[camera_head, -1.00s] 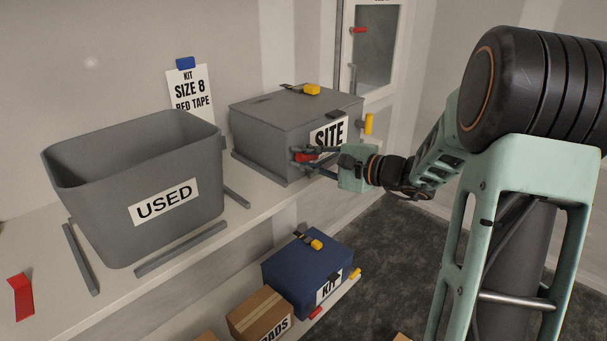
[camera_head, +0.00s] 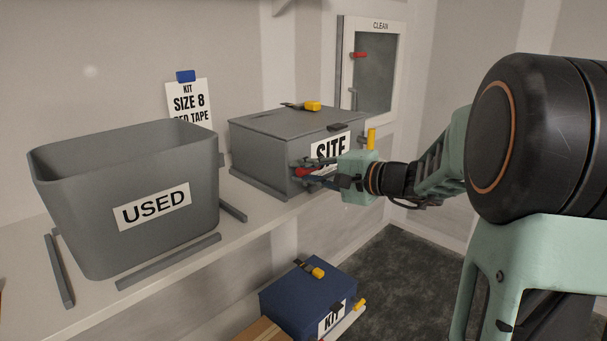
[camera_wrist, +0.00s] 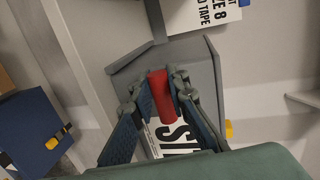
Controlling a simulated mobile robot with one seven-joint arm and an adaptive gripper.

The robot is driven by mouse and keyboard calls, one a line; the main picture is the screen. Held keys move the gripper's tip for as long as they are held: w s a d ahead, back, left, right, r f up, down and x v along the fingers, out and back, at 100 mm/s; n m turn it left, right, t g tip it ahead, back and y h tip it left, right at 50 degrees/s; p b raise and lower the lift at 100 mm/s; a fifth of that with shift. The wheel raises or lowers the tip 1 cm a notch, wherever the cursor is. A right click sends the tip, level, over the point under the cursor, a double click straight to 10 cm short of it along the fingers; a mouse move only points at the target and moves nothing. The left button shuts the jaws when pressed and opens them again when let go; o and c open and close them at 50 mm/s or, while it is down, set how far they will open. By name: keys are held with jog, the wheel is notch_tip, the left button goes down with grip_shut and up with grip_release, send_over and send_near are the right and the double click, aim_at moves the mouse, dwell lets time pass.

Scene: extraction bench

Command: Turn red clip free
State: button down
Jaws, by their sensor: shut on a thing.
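The grey SITE box (camera_head: 265,150) stands on the shelf, its lid down. The red clip (camera_head: 303,171) is at the left part of its front face, beside the SITE label. My gripper (camera_head: 312,171) is at that front face with its fingers around the red clip. In the wrist view the red clip (camera_wrist: 161,94) lies between the two fingers of my gripper (camera_wrist: 163,92), which are closed on its sides. The clip's attachment to the box is partly hidden by the fingers.
Yellow clips sit on the SITE box's lid (camera_head: 313,106) and right side (camera_head: 371,138). A grey USED bin (camera_head: 90,200) stands to the left, with grey rails (camera_head: 168,262) around it. A blue KIT box (camera_head: 300,295) is below. A CLEAN cabinet (camera_head: 343,60) is behind.

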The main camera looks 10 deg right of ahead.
jog(key=shift+r, duration=0.15)
jog(key=c, duration=1.8)
grip_release()
jog(key=shift+c, duration=0.2)
jog(key=v, duration=1.2)
jog(key=shift+d, duration=0.15)
